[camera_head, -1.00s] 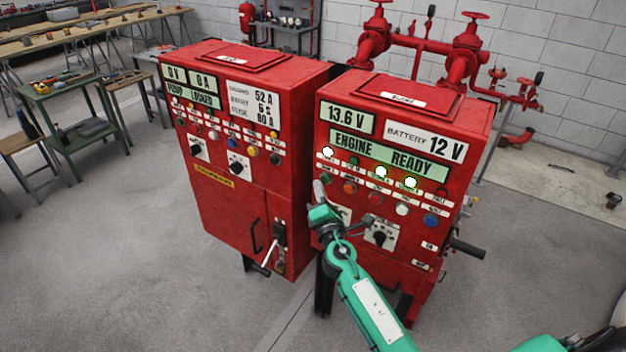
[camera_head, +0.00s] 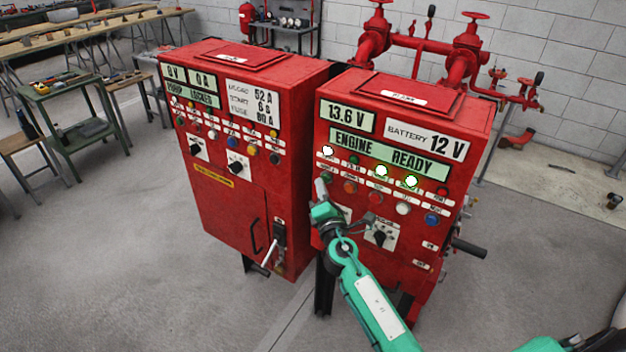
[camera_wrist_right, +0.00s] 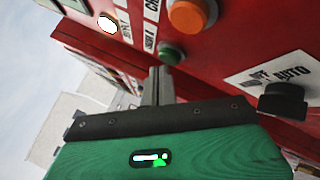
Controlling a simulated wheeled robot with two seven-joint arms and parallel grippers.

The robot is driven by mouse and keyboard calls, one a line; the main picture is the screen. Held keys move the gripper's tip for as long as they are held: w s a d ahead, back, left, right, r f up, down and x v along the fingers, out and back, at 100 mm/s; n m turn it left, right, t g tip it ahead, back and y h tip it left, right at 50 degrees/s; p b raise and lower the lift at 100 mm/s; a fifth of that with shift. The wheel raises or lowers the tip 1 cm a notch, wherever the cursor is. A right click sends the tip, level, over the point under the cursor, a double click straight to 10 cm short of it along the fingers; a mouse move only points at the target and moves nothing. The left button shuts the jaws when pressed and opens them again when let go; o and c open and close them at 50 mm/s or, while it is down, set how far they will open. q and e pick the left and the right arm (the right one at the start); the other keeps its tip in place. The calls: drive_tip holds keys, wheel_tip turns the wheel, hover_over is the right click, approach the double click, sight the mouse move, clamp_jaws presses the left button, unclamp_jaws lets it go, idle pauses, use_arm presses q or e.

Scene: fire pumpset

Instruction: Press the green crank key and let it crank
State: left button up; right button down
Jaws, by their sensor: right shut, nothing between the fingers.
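The green crank key (camera_head: 327,178) is the leftmost push button in the lower row on the right red cabinet (camera_head: 395,245). In the right wrist view the green key (camera_wrist_right: 171,52) sits just beyond the fingertips, below an orange button. My right gripper (camera_head: 321,188) is shut and empty, its fingers pointing at the key from just in front of the panel. In the right wrist view the shut fingers (camera_wrist_right: 157,82) end very close to the key; I cannot tell whether they touch. The display (camera_head: 388,153) reads "ENGINE READY". My left gripper is out of view.
An orange button (camera_head: 350,187) is right beside the key, with red, white and blue buttons further right. A rotary selector (camera_head: 380,237) sits below. The left red cabinet (camera_head: 225,215) stands close by. Red pipework (camera_head: 460,70) stands behind. Floor in front is clear.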

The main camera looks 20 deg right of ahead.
drive_tip(key=shift+w+d, duration=0.25)
drive_tip(key=shift+d, duration=0.05)
idle(0.9)
drive_tip(key=shift+a, duration=0.1)
drive_tip(key=shift+s+a, duration=0.55)
drive_tip(key=s+a, duration=0.1)
drive_tip(key=a, duration=0.1)
drive_tip(key=s+a, duration=0.2)
drive_tip(key=shift+b, duration=0.4)
drive_tip(key=shift+f, duration=0.15)
idle(0.5)
